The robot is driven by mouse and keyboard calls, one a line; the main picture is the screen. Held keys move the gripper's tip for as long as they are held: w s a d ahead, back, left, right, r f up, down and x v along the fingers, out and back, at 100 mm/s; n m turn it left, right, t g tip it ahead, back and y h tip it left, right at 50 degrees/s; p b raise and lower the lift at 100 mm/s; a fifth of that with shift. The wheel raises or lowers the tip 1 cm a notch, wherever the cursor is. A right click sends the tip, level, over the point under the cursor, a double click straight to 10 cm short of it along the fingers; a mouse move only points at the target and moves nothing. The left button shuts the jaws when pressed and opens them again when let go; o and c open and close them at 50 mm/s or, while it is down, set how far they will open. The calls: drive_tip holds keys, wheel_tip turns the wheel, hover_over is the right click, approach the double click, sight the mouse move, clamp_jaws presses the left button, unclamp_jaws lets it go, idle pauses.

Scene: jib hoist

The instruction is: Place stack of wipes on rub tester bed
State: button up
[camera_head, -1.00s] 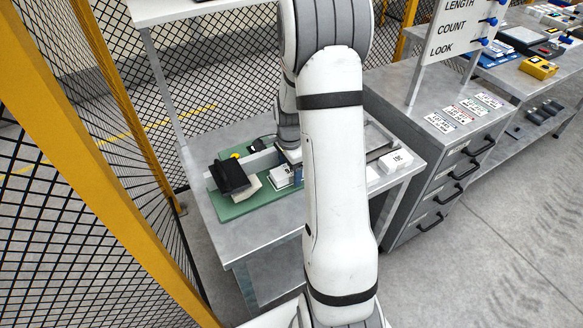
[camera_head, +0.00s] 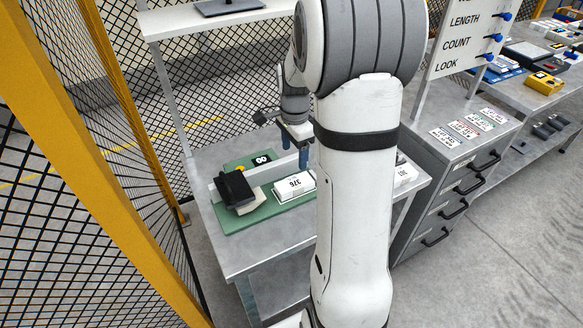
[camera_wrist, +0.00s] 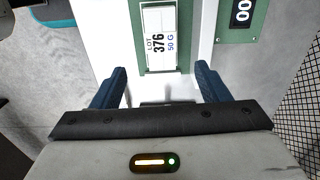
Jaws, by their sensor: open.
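A white stack of wipes (camera_head: 293,187) with a label reading 376 lies flat on the green base of the rub tester (camera_head: 240,220), right of its black block. In the wrist view the stack (camera_wrist: 161,58) shows its label, LOT 376 and 50 G, on a green strip between pale bars. My gripper (camera_head: 294,150) is open and empty, above and behind the stack in the head view. In the wrist view its blue fingers stand apart, with the near end of the stack between and beyond them (camera_wrist: 160,82). My arm hides the base's right part.
A black block (camera_head: 236,188) rests over a pale pad on the tester, beside a grey rail. A small display (camera_head: 262,160) sits at the back. Another white labelled pack (camera_head: 405,174) lies at the table's right. Mesh fencing (camera_head: 110,130) stands left; a drawer cabinet (camera_head: 450,185) stands right.

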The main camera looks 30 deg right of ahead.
drive_tip(key=s+a+r+n+t, duration=0.1)
drive_tip(key=s+a+r+n, duration=0.3)
drive_tip(key=s+a+n, duration=0.2)
drive_tip(key=s+a+r+n+t, duration=0.1)
drive_tip(key=s+a+r+n, duration=0.3)
drive_tip(key=s+a+n, duration=0.3)
drive_tip(key=s+n, duration=0.4)
drive_tip(key=s, duration=0.2)
drive_tip(key=shift+a+t, duration=0.25)
drive_tip(key=shift+t, duration=0.05)
